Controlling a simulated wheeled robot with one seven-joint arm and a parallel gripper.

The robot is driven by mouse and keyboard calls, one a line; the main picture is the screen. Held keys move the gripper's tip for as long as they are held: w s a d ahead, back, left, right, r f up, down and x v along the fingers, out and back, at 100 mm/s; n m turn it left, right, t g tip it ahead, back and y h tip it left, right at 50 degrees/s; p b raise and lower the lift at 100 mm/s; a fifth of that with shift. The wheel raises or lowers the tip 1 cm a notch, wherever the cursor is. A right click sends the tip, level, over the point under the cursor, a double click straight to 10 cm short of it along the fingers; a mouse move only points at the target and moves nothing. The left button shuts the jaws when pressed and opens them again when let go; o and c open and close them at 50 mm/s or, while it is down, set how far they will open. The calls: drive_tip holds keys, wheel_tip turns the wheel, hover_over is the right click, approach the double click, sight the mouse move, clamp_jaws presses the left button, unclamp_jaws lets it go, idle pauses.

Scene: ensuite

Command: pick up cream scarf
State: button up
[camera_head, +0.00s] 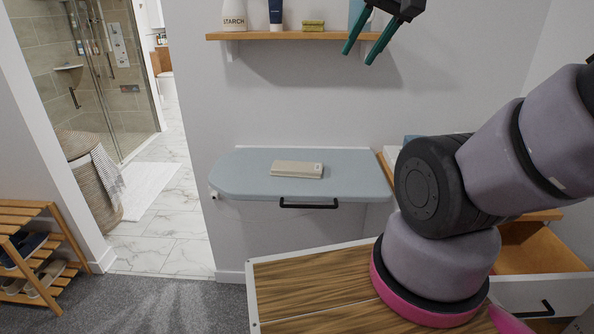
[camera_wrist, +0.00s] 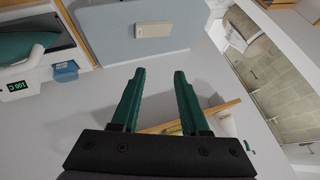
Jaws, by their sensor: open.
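The cream scarf (camera_head: 297,169) looks like a flat, folded block with a small mark near its right end. It lies on the blue-grey fold-down board (camera_head: 240,178) on the wall, and also shows at the top of the wrist view (camera_wrist: 153,30). My gripper (camera_head: 357,57) is up in front of the wall shelf, above and to the right of the scarf in the head view. Its green fingers (camera_wrist: 159,76) are open and empty, well apart from the scarf. Nothing hides the scarf.
The wall shelf (camera_head: 290,36) holds a starch bottle (camera_head: 234,15), a dark blue tube (camera_head: 275,12) and a yellowish block (camera_head: 313,25). The board has a black front handle (camera_head: 308,205). An open drawer (camera_head: 540,252) is at right. Clear air lies between shelf and board.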

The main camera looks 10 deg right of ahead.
idle(0.3)
drive_tip(key=o, duration=0.8)
drive_tip(key=shift+w+f, duration=0.1)
drive_tip(key=shift+w, duration=0.1)
drive_tip(key=shift+o, duration=0.4)
drive_tip(key=w+a+f+m+g+y, duration=0.1)
drive_tip(key=w+f+m+g+y, duration=0.1)
drive_tip(key=w+f, duration=0.4)
drive_tip(key=shift+w+a+f+m+g, duration=0.2)
drive_tip(key=shift+w+a+m+g, duration=0.1)
drive_tip(key=shift+w+m+g, duration=0.55)
drive_tip(key=w+f+m+g+y, duration=0.2)
drive_tip(key=w+f+m+y, duration=0.15)
drive_tip(key=w+f, duration=0.45)
drive_tip(key=m+t+y, duration=0.3)
drive_tip(key=m+y, duration=0.2)
drive_tip(key=m, duration=0.5)
approach(298, 166)
drive_tip(key=shift+d+r, duration=0.15)
drive_tip(key=shift+r, duration=0.15)
drive_tip(key=shift+w+a+f+m, duration=0.15)
drive_tip(key=shift+a+f+m, duration=0.05)
drive_tip(key=shift+f+m, duration=0.1)
drive_tip(key=x, duration=1)
drive_tip(key=shift+a, duration=0.1)
